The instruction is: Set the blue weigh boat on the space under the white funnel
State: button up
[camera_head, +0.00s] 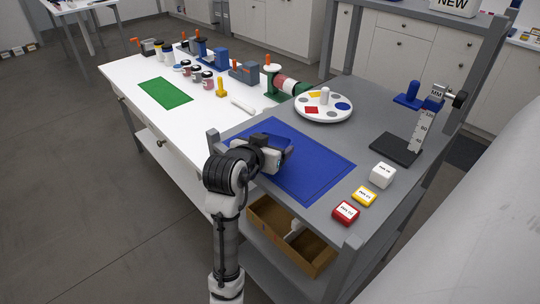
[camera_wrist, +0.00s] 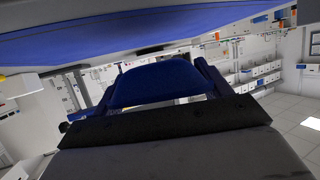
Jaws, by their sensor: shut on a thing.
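My gripper (camera_head: 284,150) is over the blue mat on the grey table. In the wrist view my gripper (camera_wrist: 160,88) is shut on a dark blue piece, which looks like the blue weigh boat (camera_wrist: 158,82), between its two fingers. In the head view my gripper mostly hides that piece. I cannot clearly make out a white funnel. I cannot tell whether the post is the funnel.
The blue mat (camera_head: 320,170) has free room right of my gripper. A dark-based scale stand (camera_head: 395,150) with a blue arm stands at the right. White (camera_head: 382,175), yellow (camera_head: 364,196) and red (camera_head: 346,212) labelled blocks line the front right. Jars (camera_head: 196,74) crowd the white table.

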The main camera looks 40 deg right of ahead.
jog(key=shift+f, duration=1.65)
jog(key=shift+f, duration=0.1)
jog(key=shift+f, duration=0.15)
jog(key=o, duration=1)
